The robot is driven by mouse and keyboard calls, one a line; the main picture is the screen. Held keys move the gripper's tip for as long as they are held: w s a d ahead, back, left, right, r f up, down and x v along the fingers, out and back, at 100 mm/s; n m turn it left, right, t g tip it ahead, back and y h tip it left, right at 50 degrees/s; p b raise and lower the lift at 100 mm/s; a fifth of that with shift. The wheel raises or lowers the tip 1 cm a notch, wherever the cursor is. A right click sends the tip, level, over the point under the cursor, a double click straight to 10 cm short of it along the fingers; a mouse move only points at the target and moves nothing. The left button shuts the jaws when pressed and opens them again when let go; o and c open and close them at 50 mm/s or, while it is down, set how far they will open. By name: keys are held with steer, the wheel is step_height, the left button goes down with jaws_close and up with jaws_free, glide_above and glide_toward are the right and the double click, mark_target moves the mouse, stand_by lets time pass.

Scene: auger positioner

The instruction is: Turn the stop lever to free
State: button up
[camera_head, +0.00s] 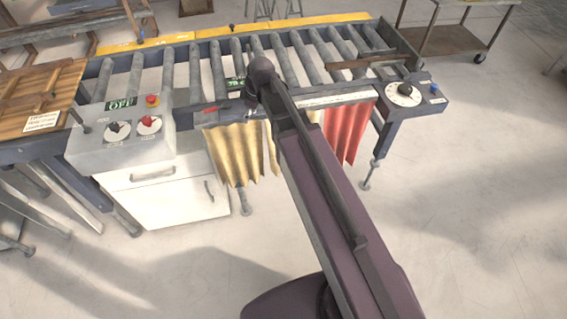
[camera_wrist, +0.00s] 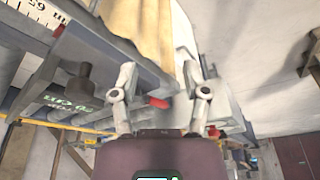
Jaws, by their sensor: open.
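In the wrist view, my gripper (camera_wrist: 165,82) is open, its two fingers apart on either side of a small red-tipped part (camera_wrist: 158,102) by the grey rail. This looks like the stop lever, but its pivot and markings are not clear. No contact with it is visible. In the head view, a small red part (camera_head: 210,109) shows on the front rail near the control box, seemingly the same one. A dark knob (camera_wrist: 84,72) stands beside the ruler rail in the wrist view.
The roller table (camera_head: 200,75) runs across the back. A control box (camera_head: 122,133) with dials and a red button (camera_head: 152,100) stands left. Yellow (camera_head: 232,155) and red (camera_head: 347,130) curtains hang below the rail. A dial (camera_head: 403,93) sits at the right end.

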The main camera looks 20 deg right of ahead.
steer(key=s+d+f+m+g+h+b, duration=0.1)
steer(key=s+d+f+m+h+b, duration=0.1)
steer(key=s+d+f+m+b, duration=0.6)
steer(key=s+f+m+b, duration=0.1)
steer(key=s+f+b, duration=0.1)
steer(key=s+f, duration=0.1)
steer(key=shift+s+d+f+m, duration=0.3)
steer(key=shift+s+m, duration=0.1)
steer(key=shift+s, duration=0.3)
steer(key=shift+c, duration=1.4)
steer(key=shift+s, duration=0.25)
steer(key=c, duration=0.4)
steer(key=shift+s+m, duration=0.3)
jaws_close()
steer(key=shift+s+d+m+g+h, duration=0.1)
steer(key=shift+s+m+g+h, duration=0.2)
steer(key=shift+s, duration=0.05)
